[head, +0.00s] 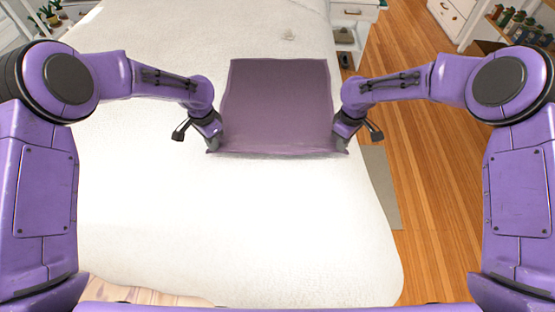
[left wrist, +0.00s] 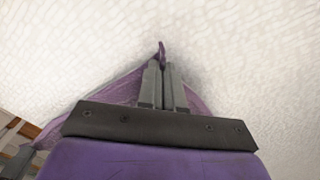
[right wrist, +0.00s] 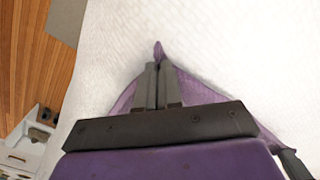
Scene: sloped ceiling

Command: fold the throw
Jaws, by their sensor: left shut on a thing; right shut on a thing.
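The purple throw (head: 277,105) lies on the white bed in the head view, spread out as a near-rectangle. Its near edge runs between my two grippers. My left gripper (head: 212,148) is shut on the throw's near left corner. In the left wrist view a small tip of the throw (left wrist: 162,50) sticks out past the closed fingers (left wrist: 162,68). My right gripper (head: 342,148) is shut on the near right corner. In the right wrist view a tip of the throw (right wrist: 157,50) pokes out between the closed fingers (right wrist: 157,68). Whether the near edge is lifted is hard to tell.
The white bed (head: 240,230) has wide free room in front of the throw and to its left. A white nightstand (head: 352,14) stands at the back right. Wooden floor (head: 430,180) lies right of the bed.

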